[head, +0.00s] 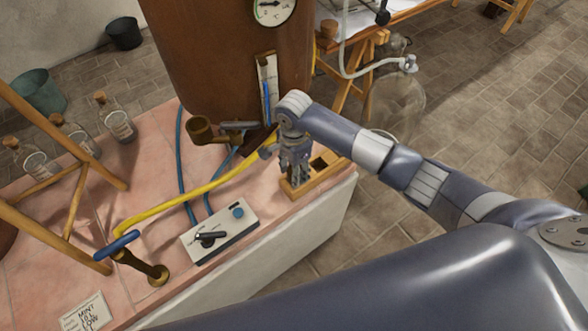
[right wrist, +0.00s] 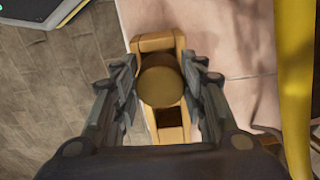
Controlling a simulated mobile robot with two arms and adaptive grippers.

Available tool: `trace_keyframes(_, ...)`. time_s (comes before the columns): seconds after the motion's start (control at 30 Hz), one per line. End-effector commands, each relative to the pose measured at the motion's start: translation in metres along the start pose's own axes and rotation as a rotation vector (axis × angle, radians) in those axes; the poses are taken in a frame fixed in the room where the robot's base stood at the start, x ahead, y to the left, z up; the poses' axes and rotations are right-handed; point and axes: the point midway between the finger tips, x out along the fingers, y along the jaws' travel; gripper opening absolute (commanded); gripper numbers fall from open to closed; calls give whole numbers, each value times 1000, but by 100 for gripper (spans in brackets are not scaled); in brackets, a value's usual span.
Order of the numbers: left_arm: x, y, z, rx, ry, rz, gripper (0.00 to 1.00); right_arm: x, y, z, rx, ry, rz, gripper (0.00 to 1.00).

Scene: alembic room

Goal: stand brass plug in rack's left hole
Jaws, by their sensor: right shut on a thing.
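The wooden rack (head: 318,182) lies at the right front edge of the pink tiled bench in the head view. A dark square hole shows in its right part. My right gripper (head: 293,182) points down over the rack's left part and hides it. In the right wrist view, the gripper (right wrist: 160,88) is shut on the brass plug (right wrist: 160,82), seen from above as a round top. The rack (right wrist: 155,43) shows beneath it, with one dark hole below the plug in the picture. The plug's lower end is hidden, so I cannot tell whether it sits in a hole. My left gripper is not in view.
A copper vessel (head: 205,50) with a gauge stands behind the rack. A yellow hose (head: 190,200) and a control box (head: 220,230) lie to the left. A brass valve (head: 155,272) and several corked bottles (head: 118,122) are further left.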

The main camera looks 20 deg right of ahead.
Motion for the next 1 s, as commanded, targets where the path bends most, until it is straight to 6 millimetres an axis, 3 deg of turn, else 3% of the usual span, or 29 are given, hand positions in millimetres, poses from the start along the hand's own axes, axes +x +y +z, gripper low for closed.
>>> trace_keyframes(1.0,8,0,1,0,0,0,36,6,0,0,0,0,-1,12)
